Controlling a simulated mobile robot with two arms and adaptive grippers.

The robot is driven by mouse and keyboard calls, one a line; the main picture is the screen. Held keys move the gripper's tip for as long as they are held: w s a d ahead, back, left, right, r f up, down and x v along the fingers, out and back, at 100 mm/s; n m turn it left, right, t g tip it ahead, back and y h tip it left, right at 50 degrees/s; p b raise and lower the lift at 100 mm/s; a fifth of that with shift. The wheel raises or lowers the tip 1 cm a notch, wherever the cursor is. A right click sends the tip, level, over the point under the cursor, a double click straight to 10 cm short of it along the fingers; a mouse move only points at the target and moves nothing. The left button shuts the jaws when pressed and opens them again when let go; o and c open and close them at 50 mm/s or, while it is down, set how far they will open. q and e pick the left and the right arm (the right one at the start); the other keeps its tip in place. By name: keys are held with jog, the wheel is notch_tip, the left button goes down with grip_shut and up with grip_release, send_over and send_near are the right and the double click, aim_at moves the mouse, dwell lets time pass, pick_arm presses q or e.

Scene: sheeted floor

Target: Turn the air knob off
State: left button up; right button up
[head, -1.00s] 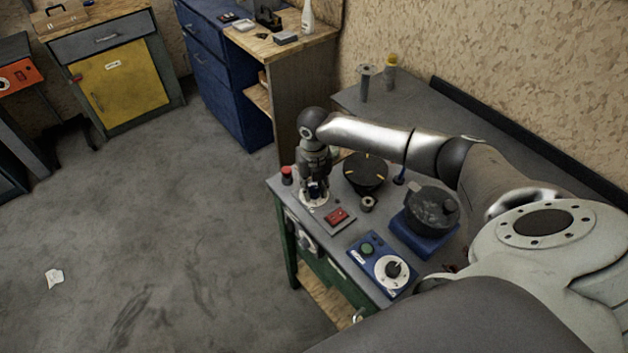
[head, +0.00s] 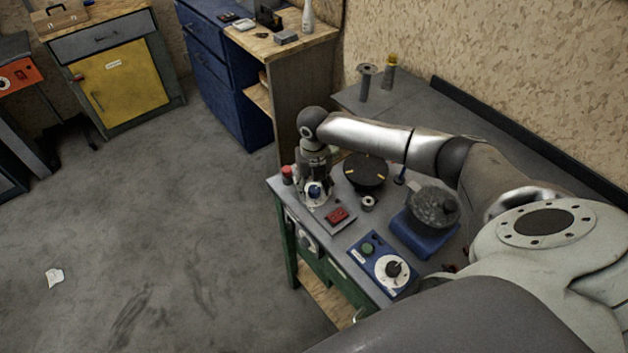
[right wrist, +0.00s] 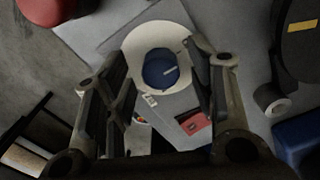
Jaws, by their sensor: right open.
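A round blue knob (head: 314,190) with a white dial plate sits on a grey panel (head: 340,222) at the near left corner of the workbench. In the right wrist view, the blue knob (right wrist: 160,69) has a pale mark pointing right and slightly up, and the white dial plate (right wrist: 134,47) surrounds it. My right gripper (head: 314,172) is above the knob, fingers down and open. In the right wrist view, the open right gripper (right wrist: 158,60) has a finger on each side of the knob, with gaps visible. My left gripper is out of view.
A red switch (head: 337,215) is beside the dial and a red button (head: 288,174) behind it. A black round plate (head: 366,172), a metal ring (head: 368,203), a dark pot (head: 433,207) and a blue control box (head: 383,264) with another dial stand nearby. Open floor lies left.

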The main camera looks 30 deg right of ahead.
aim_at(314, 189)
jog(key=shift+r, duration=0.25)
notch_tip(314, 189, up, 12)
jog(key=shift+f, duration=0.25)
dwell(0.5)
